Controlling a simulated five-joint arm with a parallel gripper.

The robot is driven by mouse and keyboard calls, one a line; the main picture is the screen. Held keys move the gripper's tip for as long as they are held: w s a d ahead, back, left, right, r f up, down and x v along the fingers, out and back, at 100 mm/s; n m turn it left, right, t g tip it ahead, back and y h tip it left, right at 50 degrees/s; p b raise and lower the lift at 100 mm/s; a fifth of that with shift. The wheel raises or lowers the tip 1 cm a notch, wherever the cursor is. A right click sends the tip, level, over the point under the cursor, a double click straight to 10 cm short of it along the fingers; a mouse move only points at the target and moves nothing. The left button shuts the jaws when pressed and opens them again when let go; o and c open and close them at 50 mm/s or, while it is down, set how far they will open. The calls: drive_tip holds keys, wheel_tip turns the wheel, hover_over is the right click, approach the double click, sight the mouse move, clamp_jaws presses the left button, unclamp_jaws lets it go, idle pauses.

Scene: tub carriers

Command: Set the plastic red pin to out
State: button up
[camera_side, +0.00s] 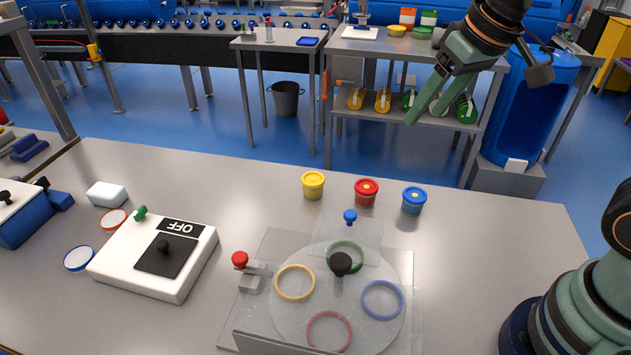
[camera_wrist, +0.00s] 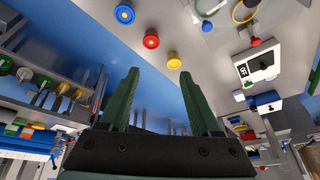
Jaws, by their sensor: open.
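The red pin (camera_side: 240,259) has a round red knob and sits at a small clear bracket (camera_side: 250,279) on the left edge of the clear turntable fixture (camera_side: 262,325). How far its shaft is pushed in cannot be told. A red knob (camera_wrist: 255,42) also shows small in the wrist view, upper right. My gripper (camera_side: 424,114) is high above the far right of the table, well away from the pin. Its two green fingers are apart and empty, also in the wrist view (camera_wrist: 160,73).
Yellow (camera_side: 313,185), red (camera_side: 366,191) and blue (camera_side: 414,200) tubs stand behind the fixture. A blue knob (camera_side: 350,216) and a black knob (camera_side: 340,263) stick up from it. A white switch box (camera_side: 130,268) reading OFF is to its left.

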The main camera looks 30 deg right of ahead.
drive_tip(key=w+a+g, duration=0.2)
drive_tip(key=w+a, duration=0.3)
drive_tip(key=a, duration=0.3)
drive_tip(key=g, duration=0.3)
hover_over(239, 256)
wheel_tip(239, 256, down, 10)
drive_tip(key=shift+h, duration=0.3)
wheel_tip(239, 256, down, 12)
drive_tip(key=shift+r, duration=0.15)
clamp_jaws()
drive_tip(key=shift+r, duration=0.1)
